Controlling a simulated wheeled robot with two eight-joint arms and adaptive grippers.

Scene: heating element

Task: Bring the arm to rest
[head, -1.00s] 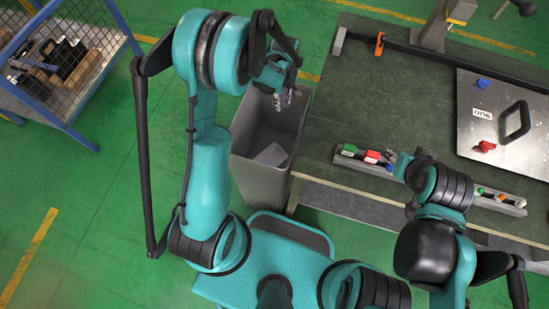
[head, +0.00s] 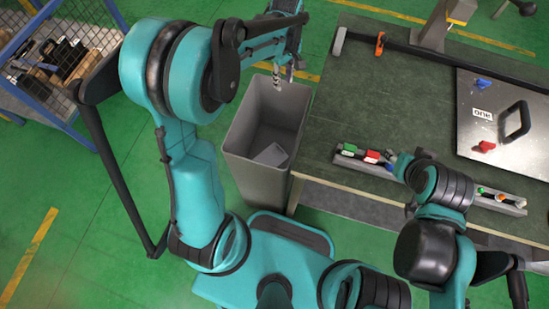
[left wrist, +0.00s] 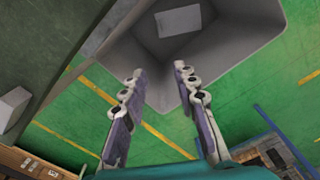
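My left gripper (head: 283,78) is at the far rim of the grey bin (head: 243,138) in the head view. In the left wrist view its two fingers (left wrist: 158,78) stand apart with nothing between them, so it is open and empty. The bin (left wrist: 240,45) lies ahead of the fingertips in that view, with a pale flat piece (left wrist: 179,20) on its floor. My right arm is at the lower right of the head view, over the table's front edge. Its gripper (head: 395,160) is mostly hidden by the arm, near the button strip.
A dark table (head: 395,105) stands right of the bin. On it are a metal plate (head: 472,130) with a black handle, a strip with coloured buttons (head: 350,152) and an orange piece (head: 379,44). A mesh cage (head: 85,35) is at the upper left. Green floor is clear at the left.

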